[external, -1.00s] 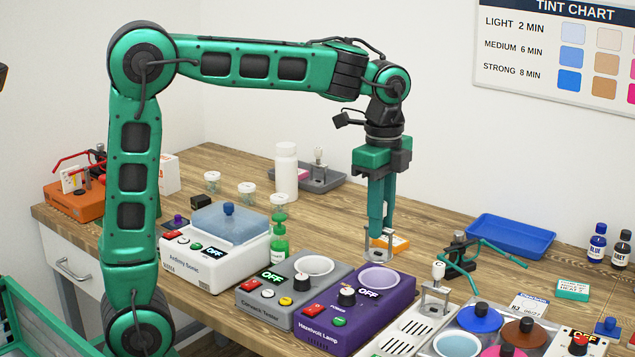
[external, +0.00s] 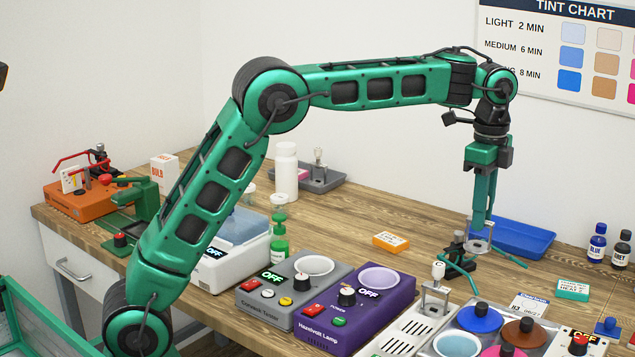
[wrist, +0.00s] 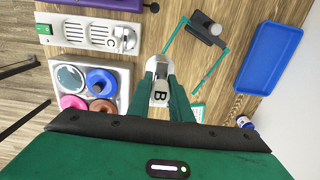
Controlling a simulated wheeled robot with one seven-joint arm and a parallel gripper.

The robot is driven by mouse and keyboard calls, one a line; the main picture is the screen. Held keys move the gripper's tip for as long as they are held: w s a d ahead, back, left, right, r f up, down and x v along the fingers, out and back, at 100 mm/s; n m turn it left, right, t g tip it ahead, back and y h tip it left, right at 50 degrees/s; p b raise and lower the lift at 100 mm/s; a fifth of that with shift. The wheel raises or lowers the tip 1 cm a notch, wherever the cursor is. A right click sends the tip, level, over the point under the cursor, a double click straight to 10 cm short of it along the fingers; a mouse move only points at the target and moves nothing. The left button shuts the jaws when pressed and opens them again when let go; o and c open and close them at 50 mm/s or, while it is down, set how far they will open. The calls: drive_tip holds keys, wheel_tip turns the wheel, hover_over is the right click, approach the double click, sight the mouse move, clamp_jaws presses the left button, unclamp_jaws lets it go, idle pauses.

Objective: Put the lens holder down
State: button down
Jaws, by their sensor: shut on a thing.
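My gripper (external: 480,226) is shut on a lens holder (external: 480,241), a small grey clip-like piece. In the wrist view my gripper (wrist: 162,84) points down with the lens holder (wrist: 160,97), marked B, between its fingers. The holder appears over wooden table, in front of the blue tray in the external view. How far it is above the table I cannot tell. A second lens holder (external: 436,294), marked C, stands on the white slotted rack (external: 394,346); the rack also shows in the wrist view (wrist: 71,32).
A black stand with green spectacle frames (external: 457,246) is close left of my gripper. The blue tray (external: 539,243) is behind it. A tint-pot unit (wrist: 124,78) is left in the wrist view. Small boxes (external: 572,290) and bottles (external: 597,243) stand to the right.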

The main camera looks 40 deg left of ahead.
drive_tip(key=shift+s+d+f, duration=0.15)
drive_tip(key=shift+d+f, duration=2.3)
drive_tip(key=shift+f, duration=0.05)
drive_tip(key=shift+s+d+f, duration=0.15)
drive_tip(key=shift+d+f, duration=2.3)
drive_tip(key=shift+f, duration=0.1)
drive_tip(key=c, duration=1.6)
unclamp_jaws()
wheel_tip(320, 180, up, 12)
drive_tip(key=shift+a+r, duration=0.1)
drive_tip(key=shift+r, duration=0.05)
